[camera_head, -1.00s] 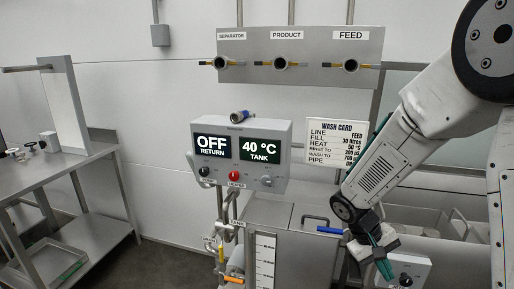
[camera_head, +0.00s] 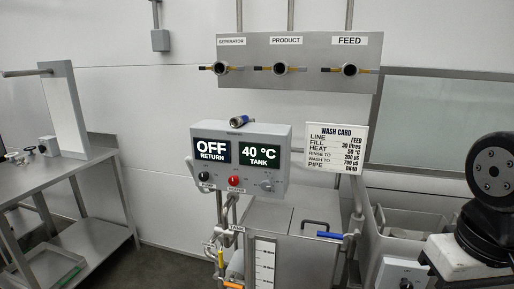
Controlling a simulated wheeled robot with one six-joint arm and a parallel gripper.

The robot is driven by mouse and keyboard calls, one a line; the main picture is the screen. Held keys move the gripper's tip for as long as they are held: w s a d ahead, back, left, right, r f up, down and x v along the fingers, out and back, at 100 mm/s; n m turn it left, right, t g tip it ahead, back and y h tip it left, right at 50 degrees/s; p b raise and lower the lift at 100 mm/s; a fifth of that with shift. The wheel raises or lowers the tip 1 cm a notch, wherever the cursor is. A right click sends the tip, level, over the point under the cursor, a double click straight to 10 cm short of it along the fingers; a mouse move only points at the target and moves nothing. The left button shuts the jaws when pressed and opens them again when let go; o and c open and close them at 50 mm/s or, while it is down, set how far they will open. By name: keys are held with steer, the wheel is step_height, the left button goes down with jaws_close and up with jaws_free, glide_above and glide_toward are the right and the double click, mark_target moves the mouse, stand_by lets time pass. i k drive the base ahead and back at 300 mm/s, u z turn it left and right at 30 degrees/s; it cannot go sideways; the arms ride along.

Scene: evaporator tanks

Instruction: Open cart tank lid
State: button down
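The cart tank (camera_head: 265,262) stands low in the middle, below the control box, with a level scale on its front. Its flat grey lid (camera_head: 275,215) lies level and looks shut. A dark bar handle (camera_head: 314,222) stands on the lid's right part. Beside it is a blue lever (camera_head: 330,235). My arm shows only at the right edge, as a black joint and a white link. My gripper is out of view, so its state and any hold are hidden.
A control box (camera_head: 240,155) reads OFF and 40 °C above the tank. A wash card (camera_head: 335,147) hangs to its right. A valve panel (camera_head: 298,62) is on the wall. A steel sink (camera_head: 410,222) lies right of the tank. A steel table (camera_head: 55,170) stands left, with open floor between.

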mark_target(317, 220)
steer(key=u, duration=0.05)
steer(key=i, duration=0.85)
steer(key=u, duration=0.05)
